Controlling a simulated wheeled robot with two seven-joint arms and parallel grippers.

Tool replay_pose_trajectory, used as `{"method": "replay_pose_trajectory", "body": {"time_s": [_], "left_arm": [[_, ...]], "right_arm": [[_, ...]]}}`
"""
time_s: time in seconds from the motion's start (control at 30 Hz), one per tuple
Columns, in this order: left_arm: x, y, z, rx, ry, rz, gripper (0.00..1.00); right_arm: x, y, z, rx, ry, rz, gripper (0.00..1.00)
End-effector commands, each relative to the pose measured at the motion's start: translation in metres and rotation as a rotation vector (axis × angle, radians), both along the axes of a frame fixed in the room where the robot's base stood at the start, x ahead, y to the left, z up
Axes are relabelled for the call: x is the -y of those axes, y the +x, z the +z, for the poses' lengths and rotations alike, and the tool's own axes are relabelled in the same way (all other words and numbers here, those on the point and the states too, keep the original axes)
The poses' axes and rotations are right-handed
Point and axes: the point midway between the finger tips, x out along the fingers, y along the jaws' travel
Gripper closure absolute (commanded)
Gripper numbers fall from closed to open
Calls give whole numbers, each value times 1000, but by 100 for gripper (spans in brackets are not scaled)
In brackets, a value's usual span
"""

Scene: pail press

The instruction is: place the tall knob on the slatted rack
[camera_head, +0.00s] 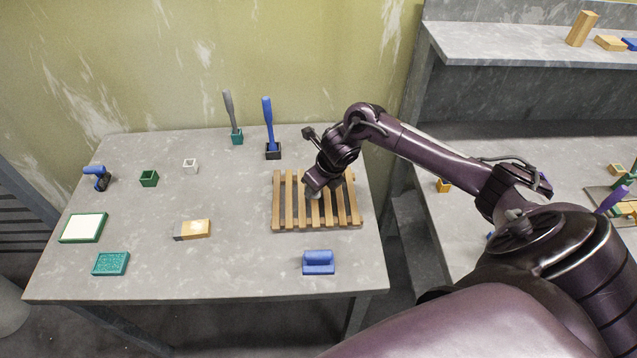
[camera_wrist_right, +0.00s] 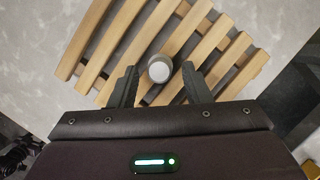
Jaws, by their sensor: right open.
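The tall knob, a grey piece with a pale round top (camera_wrist_right: 159,69), is on the slatted rack between my right gripper's fingers in the wrist view. In the head view it is mostly hidden by the gripper. The wooden slatted rack (camera_head: 288,212) lies on the grey table at its right side, and its slats fill much of the wrist view (camera_wrist_right: 205,48). My right gripper (camera_head: 315,192) is low over the rack, open, with a finger on each side of the knob (camera_wrist_right: 159,80). Gaps show between fingers and knob. My left gripper is not in view.
Behind the rack stand a blue-handled tool (camera_head: 268,122) and a grey-handled tool (camera_head: 230,110) in small bases. A blue block with a handle (camera_head: 318,263) sits in front. A shelf (camera_head: 500,45) is at right.

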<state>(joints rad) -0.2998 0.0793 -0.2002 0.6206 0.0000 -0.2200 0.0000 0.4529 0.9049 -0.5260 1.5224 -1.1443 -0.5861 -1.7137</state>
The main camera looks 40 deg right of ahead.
Motion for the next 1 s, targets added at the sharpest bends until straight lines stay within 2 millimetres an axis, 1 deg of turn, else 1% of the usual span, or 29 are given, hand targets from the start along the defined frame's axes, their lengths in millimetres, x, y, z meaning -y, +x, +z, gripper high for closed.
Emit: {"method": "replay_pose_trajectory", "body": {"time_s": [0.1,0.17,0.27,0.4,0.53,0.63,0.7,0.8,1.0], "left_arm": [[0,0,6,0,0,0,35],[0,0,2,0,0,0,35],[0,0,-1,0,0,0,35],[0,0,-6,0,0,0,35],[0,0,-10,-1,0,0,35],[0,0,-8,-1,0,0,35],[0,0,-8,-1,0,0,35],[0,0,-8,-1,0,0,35],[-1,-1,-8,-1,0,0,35]], "right_arm": [[0,0,6,0,0,-1,57],[1,-2,11,3,-1,2,57],[3,-8,27,5,-3,3,57],[4,-18,57,7,-4,2,57],[5,-28,82,4,-2,3,57],[6,-33,99,5,-3,1,57],[7,-36,107,4,-3,1,57],[7,-40,113,0,0,1,57],[7,-41,116,0,0,-1,57]]}}
